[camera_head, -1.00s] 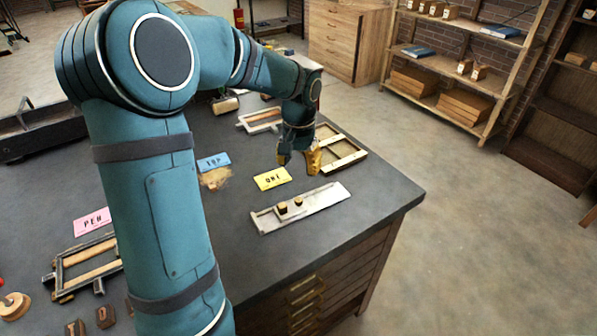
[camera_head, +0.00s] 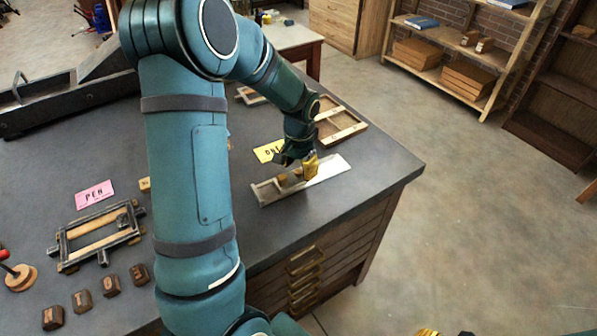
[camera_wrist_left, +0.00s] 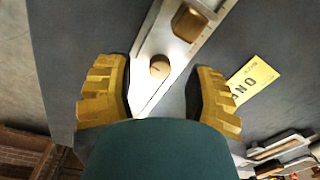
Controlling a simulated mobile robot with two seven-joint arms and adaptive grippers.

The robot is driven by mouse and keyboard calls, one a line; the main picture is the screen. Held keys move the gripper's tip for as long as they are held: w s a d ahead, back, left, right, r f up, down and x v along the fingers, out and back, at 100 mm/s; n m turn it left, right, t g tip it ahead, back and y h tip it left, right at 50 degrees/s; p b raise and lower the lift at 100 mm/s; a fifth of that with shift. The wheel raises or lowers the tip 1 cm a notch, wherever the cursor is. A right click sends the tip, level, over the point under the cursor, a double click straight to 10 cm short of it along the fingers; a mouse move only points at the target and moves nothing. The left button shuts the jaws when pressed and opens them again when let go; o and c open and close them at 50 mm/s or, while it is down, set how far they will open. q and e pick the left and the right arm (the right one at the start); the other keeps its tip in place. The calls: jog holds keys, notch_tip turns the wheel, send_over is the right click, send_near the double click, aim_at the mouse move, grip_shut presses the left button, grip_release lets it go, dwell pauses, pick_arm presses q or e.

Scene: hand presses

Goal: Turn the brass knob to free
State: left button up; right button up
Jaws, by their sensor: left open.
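The round brass knob (camera_wrist_left: 160,66) stands on a long light-grey metal tray (camera_wrist_left: 152,98). A thin line crosses the knob's top. A brass-coloured block (camera_wrist_left: 188,22) sits farther along the tray. In the head view the tray (camera_head: 328,172) lies near the table's right edge, its knob partly hidden by my gripper. My left gripper (camera_head: 297,168) is open above the tray. In the wrist view its two yellow fingers (camera_wrist_left: 160,98) stand on either side of the knob, apart from it. Yellow tips at the bottom edge seem to be my right gripper (camera_head: 430,332), mostly cut off.
A yellow card (camera_head: 267,151) lies just behind the tray, with a wooden frame (camera_head: 340,128) beyond. A pink card (camera_head: 94,194), a dark-edged frame (camera_head: 98,238) and several small wooden blocks (camera_head: 110,287) lie at left. The table (camera_head: 375,190) is bare right of the tray.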

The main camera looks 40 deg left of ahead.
aim_at(300, 171)
pick_arm(q)
jog(key=shift+f, duration=0.7)
jog(key=shift+c, duration=0.4)
grip_shut()
jog(key=shift+n, duration=0.8)
jog(key=shift+o, duration=0.4)
grip_release()
notch_tip(300, 171, up, 12)
jog(key=shift+d, duration=0.15)
